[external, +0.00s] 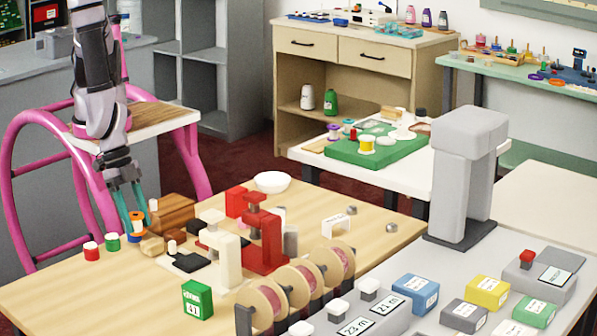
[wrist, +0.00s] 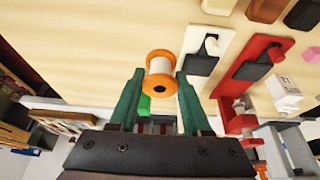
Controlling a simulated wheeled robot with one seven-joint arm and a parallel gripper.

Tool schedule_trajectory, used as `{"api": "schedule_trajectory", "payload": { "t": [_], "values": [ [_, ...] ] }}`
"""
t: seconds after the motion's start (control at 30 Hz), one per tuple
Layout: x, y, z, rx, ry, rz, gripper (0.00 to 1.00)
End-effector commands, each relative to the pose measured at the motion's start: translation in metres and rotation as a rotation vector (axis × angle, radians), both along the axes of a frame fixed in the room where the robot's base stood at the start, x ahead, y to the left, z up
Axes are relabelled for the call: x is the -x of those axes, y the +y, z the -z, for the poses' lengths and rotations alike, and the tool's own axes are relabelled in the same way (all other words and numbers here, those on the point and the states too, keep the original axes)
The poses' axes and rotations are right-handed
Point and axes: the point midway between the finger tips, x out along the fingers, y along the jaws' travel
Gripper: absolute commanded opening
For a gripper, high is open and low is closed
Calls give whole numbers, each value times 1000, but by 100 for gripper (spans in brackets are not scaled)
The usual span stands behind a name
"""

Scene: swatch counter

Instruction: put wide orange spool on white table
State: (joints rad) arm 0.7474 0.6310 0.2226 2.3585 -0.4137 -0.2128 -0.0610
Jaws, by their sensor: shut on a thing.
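The wide orange spool (wrist: 159,62), with orange flanges and a pale middle, is between the two teal fingertips of my gripper (wrist: 158,84) in the wrist view. My gripper is shut on it. In the external view my gripper (external: 129,205) points down at the left end of the wooden table, with the orange spool (external: 137,217) at its fingertips. I cannot tell whether the spool touches the tabletop. The white table (external: 394,178) stands beyond, right of centre, with a green mat on it.
The wooden table (external: 345,265) holds red and white stands, a white bowl (external: 272,182), wooden blocks and small red and green spools beside my gripper. The green mat (external: 375,150) carries a yellow spool and other items. A tall grey post (external: 467,170) stands right of the white table.

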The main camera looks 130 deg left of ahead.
Motion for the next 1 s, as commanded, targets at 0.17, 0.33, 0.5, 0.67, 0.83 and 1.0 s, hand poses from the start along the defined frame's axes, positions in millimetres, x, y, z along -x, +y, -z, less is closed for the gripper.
{"api": "schedule_trajectory", "payload": {
  "t": [0.17,0.33,0.5,0.67,0.83,1.0],
  "values": [
    [-14,23,-3,5,5,-9,0],
    [-36,67,-10,11,11,-13,0],
    [-54,119,-18,13,11,-11,0],
    [-65,162,-26,9,5,-9,0],
    [-70,192,-31,3,0,-3,0],
    [-71,204,-33,1,-2,-2,0]
  ]
}}
